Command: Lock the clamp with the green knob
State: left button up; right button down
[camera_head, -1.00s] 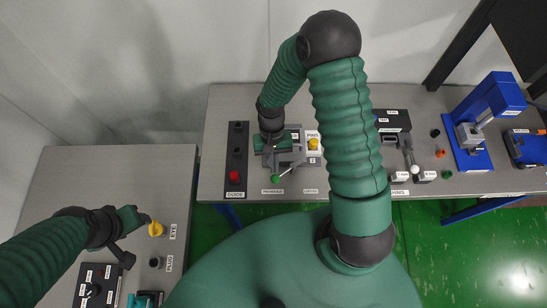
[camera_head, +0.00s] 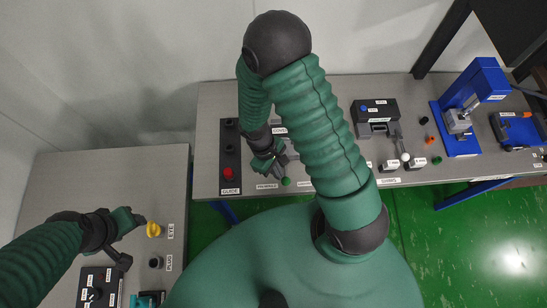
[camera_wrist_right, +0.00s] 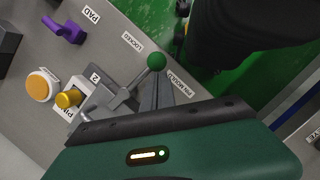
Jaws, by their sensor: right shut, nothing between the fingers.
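The clamp's green knob (camera_head: 286,182) shows near the front edge of the back bench, right of my right gripper (camera_head: 272,166). In the wrist view the green knob (camera_wrist_right: 157,61) tops a grey lever (camera_wrist_right: 128,98) running down-left to the clamp. My right gripper (camera_wrist_right: 157,92) is shut and empty, its grey fingertips close beside the knob; whether they touch it I cannot tell. In the head view my right arm and gripper hide most of the clamp. My left gripper (camera_head: 140,219) is beside a yellow part (camera_head: 153,230) on the left bench; its jaw opening is unclear.
A black panel with a red button (camera_head: 228,173) stands left of the clamp. In the wrist view a yellow knob (camera_wrist_right: 68,98), an orange round button (camera_wrist_right: 42,86) and a purple part (camera_wrist_right: 66,30) lie beyond the lever. Blue equipment (camera_head: 480,95) stands at the right.

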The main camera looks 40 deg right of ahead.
jog(key=shift+s+d+n, duration=0.1)
jog(key=shift+s+n, duration=0.1)
jog(key=shift+n, duration=0.2)
jog(key=shift+r, duration=0.1)
dwell(0.3)
jog(key=p+v, duration=0.8)
jog(key=v, duration=0.1)
jog(key=shift+w+r+p, duration=0.15)
jog(key=shift+r+p, duration=0.2)
jog(key=shift+p, duration=0.05)
